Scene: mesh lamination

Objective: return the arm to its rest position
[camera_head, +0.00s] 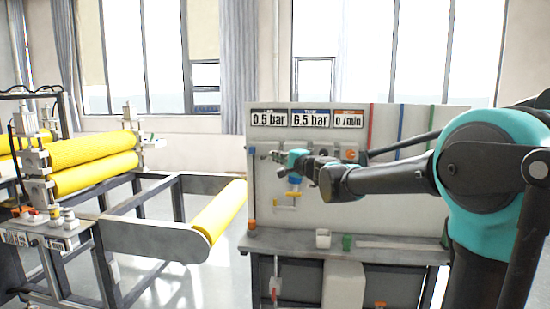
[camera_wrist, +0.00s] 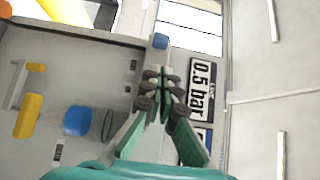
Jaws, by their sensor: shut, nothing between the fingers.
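My gripper (camera_head: 275,155) shows in the head view in front of the upper left part of a pale control panel (camera_head: 400,185). My teal and black arm reaches to it from the right side of the picture. In the wrist view my gripper (camera_wrist: 160,82) is shut, its fingertips together with nothing held. Whether the fingers touch the panel cannot be told.
A blue knob (camera_wrist: 77,120) and a yellow handle (camera_wrist: 29,115) show in the wrist view. Yellow rollers (camera_head: 95,160) stand at left. A white cup (camera_head: 323,239) and a green cup (camera_head: 347,243) stand on the ledge.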

